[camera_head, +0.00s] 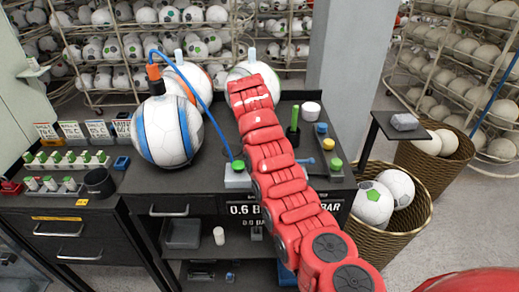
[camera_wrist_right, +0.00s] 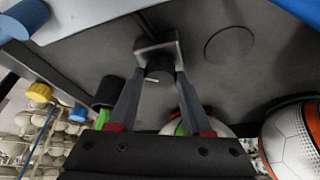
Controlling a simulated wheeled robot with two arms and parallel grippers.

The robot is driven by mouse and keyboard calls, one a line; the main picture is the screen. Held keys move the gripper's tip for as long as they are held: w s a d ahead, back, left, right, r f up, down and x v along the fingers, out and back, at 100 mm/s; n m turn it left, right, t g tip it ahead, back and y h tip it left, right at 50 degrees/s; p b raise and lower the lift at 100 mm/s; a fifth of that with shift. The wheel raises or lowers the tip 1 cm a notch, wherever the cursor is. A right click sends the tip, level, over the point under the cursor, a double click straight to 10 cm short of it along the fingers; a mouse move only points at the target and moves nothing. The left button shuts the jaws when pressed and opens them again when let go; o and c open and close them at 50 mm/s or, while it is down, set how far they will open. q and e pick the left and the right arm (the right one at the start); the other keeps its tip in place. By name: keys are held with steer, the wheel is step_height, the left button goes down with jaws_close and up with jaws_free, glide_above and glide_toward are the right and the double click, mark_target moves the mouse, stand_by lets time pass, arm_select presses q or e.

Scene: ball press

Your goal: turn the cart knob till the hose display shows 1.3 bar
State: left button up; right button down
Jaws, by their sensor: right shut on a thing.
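My right arm comes in from the lower right in the head view and reaches across the cart (camera_head: 180,192); its gripper is hidden there. In the right wrist view my right gripper (camera_wrist_right: 160,76) is shut on a small grey knob (camera_wrist_right: 157,48). The blue hose (camera_head: 209,112) runs from the orange fitting (camera_head: 153,72) on a white and blue ball (camera_head: 168,132) to a grey block with a green top (camera_head: 237,172). The cart front reads "0.6 B…" (camera_head: 243,209), and "BAR" further right, with my arm covering the middle. I cannot tell which figure is the hose display. My left gripper is not in view.
A black cup (camera_head: 99,182) and several green-topped pieces stand at left. A wicker basket of balls (camera_head: 409,228) stands right of the cart, and ball racks fill the back.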

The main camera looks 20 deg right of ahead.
steer(key=shift+a+m+g+b, duration=0.1)
steer(key=shift+m+g+b, duration=0.2)
steer(key=shift+m+b, duration=0.55)
steer(key=shift+c, duration=1.7)
jaws_free()
steer(key=shift+r, duration=0.1)
